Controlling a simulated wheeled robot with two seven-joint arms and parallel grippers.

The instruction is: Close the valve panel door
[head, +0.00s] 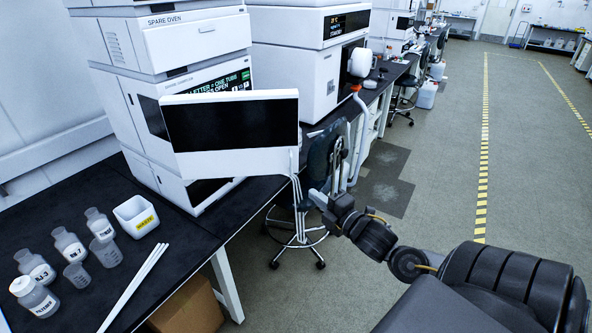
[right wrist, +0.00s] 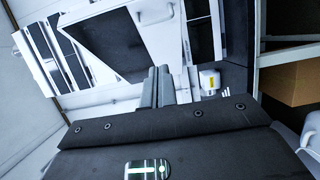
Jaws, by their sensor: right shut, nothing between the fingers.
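The valve panel door (head: 230,165), a white panel with a black window, stands open, swung out from the white instrument stack (head: 165,110) over the bench edge. A pale handle (head: 293,160) shows at its right edge. In the right wrist view the door (right wrist: 120,45) is ahead of the fingers, with its handle (right wrist: 157,17) near the top. My right gripper (head: 316,197) is just right of and below the door's right edge. Its fingers (right wrist: 158,74) are shut and empty. I cannot tell whether they touch the door. My left gripper is not in view.
A white labelled bin (head: 128,211), several small bottles (head: 70,244) and white rods (head: 135,285) lie on the black bench (head: 180,255). A chair (head: 296,225) stands behind my right gripper. A cardboard box (head: 190,308) is under the bench. The floor aisle at right is clear.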

